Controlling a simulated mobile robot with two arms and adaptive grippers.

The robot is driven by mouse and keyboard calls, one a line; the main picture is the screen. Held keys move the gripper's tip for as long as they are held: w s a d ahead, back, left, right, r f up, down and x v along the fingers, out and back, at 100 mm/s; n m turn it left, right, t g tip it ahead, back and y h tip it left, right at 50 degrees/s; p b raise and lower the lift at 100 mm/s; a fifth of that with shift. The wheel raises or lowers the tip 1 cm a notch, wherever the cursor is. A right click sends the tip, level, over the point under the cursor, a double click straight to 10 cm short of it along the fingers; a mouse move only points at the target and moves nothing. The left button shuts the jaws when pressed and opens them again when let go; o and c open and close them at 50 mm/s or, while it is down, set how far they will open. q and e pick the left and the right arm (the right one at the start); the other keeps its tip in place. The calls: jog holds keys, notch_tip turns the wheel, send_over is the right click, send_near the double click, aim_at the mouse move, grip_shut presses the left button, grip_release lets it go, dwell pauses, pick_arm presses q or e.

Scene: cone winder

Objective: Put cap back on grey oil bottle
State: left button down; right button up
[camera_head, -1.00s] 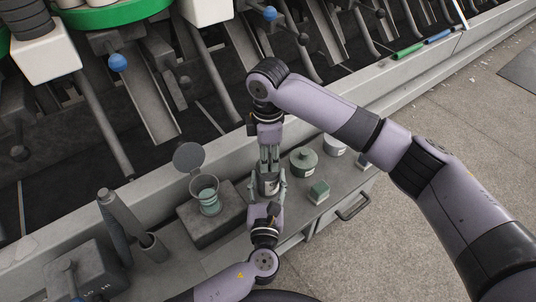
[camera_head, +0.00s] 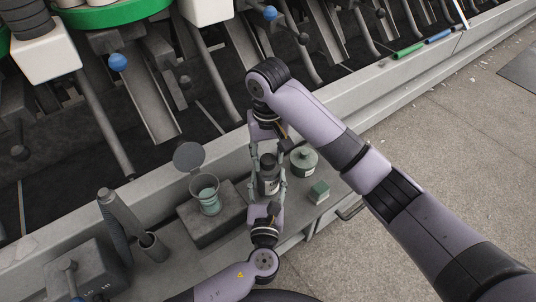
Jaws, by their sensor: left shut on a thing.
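The grey oil bottle (camera_head: 268,182) stands upright on the bench ledge, with a pale label on its side. A dark cap (camera_head: 268,159) appears to sit on top of its neck; whether it is tight I cannot tell. My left gripper (camera_head: 267,189) comes from below in the head view and is shut on the bottle's body, one finger on each side. My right gripper (camera_head: 268,155) comes from above. Its fingers are spread on both sides of the cap and appear clear of it.
A lidded grey-green pot (camera_head: 304,160) and a small green box (camera_head: 318,192) stand just right of the bottle. A glass cup (camera_head: 206,196) with a raised round lid (camera_head: 188,157) is on a grey block to the left. The machine's rail (camera_head: 165,180) runs behind.

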jog(key=shift+o, duration=1.2)
jog(key=shift+r, duration=2.25)
jog(key=shift+c, duration=0.2)
